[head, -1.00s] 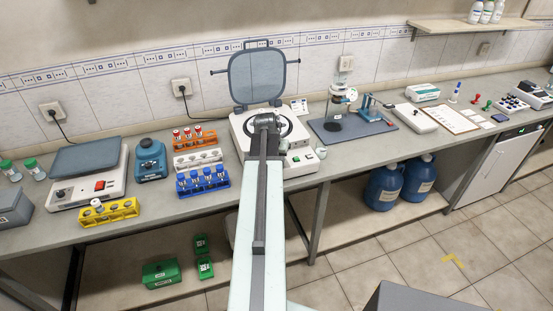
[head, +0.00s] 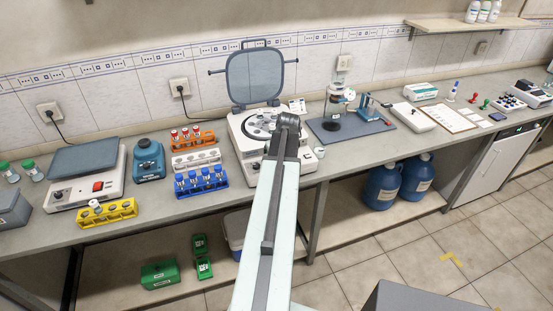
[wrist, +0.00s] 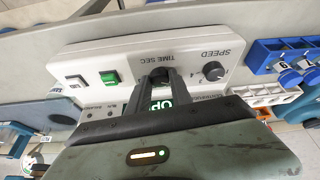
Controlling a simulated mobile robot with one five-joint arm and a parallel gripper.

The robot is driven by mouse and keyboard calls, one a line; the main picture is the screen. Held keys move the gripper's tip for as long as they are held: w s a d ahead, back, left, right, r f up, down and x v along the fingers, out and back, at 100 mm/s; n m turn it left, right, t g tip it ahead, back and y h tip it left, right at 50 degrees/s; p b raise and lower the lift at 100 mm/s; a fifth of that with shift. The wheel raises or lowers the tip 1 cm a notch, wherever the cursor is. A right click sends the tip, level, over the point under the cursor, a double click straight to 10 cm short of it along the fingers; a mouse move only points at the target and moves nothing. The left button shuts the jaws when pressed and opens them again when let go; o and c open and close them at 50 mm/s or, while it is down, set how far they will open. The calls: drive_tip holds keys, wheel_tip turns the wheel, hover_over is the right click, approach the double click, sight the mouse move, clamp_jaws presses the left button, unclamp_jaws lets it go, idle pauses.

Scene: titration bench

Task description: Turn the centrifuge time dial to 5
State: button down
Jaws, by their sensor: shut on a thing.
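The centrifuge (head: 236,122) stands on the bench with its grey lid (head: 255,76) open and its rotor showing. In the wrist view its white front panel (wrist: 125,63) appears upside down, with TIME SEC and SPEED labels. My gripper (wrist: 160,80) is shut on the dark time dial (wrist: 159,73) under the TIME SEC label. The fingers cover most of that dial, so its setting cannot be read. The speed dial (wrist: 213,70) is beside it, clear of the fingers. A green-lit display (wrist: 161,103) is partly hidden by the gripper. In the head view my arm hides the dials.
A green switch (wrist: 110,77) and a pale switch (wrist: 76,82) are on the same panel. Blue (head: 201,184), white (head: 196,158) and orange (head: 193,137) racks stand left of the centrifuge.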

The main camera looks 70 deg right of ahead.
drive_tip(key=shift+n, duration=0.3)
idle(0.4)
drive_tip(key=c, duration=1.1)
unclamp_jaws()
drive_tip(key=shift+c, duration=0.2)
drive_tip(key=shift+r, duration=0.1)
drive_tip(key=p+v, duration=0.7)
drive_tip(key=shift+s+r, duration=0.2)
drive_tip(key=shift+r, duration=0.05)
